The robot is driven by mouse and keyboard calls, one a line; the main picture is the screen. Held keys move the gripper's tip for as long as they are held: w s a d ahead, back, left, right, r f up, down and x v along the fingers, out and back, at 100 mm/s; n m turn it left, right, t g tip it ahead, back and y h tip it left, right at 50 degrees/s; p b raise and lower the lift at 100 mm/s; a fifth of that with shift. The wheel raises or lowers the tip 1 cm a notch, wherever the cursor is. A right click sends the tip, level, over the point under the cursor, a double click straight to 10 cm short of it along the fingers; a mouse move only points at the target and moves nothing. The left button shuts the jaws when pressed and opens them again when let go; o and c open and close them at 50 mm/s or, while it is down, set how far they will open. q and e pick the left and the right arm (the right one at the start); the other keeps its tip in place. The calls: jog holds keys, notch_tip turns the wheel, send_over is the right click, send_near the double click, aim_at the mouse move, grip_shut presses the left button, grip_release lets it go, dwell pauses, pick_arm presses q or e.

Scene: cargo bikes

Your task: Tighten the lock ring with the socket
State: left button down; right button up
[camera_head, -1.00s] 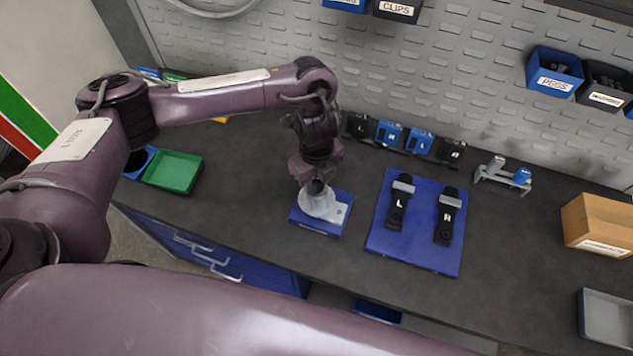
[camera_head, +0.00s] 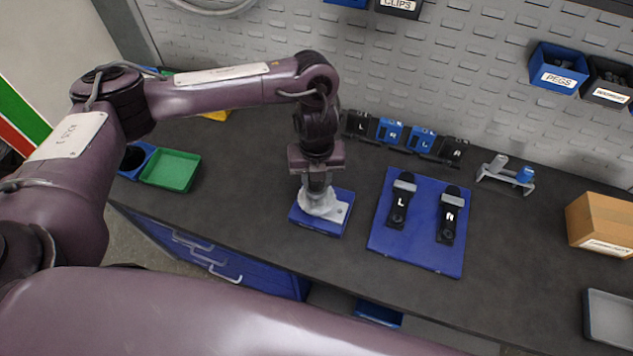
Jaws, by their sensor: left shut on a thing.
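My left gripper (camera_head: 318,180) points down over the grey metal piece (camera_head: 322,207) on the blue block (camera_head: 318,225). It is shut on a grey, upright cylinder that looks like the socket (camera_head: 318,186). The socket's lower end meets the top of the grey piece, and I cannot tell how deep it sits. The lock ring is hidden or too small to make out there. My right gripper is not in view.
A blue mat (camera_head: 422,250) with two black pedals marked L and R lies to the right. A two-post stand (camera_head: 505,174), a cardboard box (camera_head: 600,224) and a grey tray (camera_head: 608,318) are farther right. A green tray (camera_head: 171,170) is at the left.

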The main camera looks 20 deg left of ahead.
pick_arm(q)
jog(key=shift+f, duration=0.1)
jog(key=m+b, duration=0.1)
jog(key=m, duration=0.2)
jog(key=shift+f+m, duration=0.15)
jog(key=shift+m, duration=0.25)
jog(key=m, duration=0.2)
jog(key=shift+s+m+b, duration=0.15)
jog(key=shift+m+b, duration=0.15)
jog(key=shift+b, duration=0.1)
jog(key=m+b, duration=0.1)
jog(key=m, duration=0.2)
jog(key=m+b, duration=0.1)
jog(key=m, duration=0.2)
jog(key=shift+m, duration=0.3)
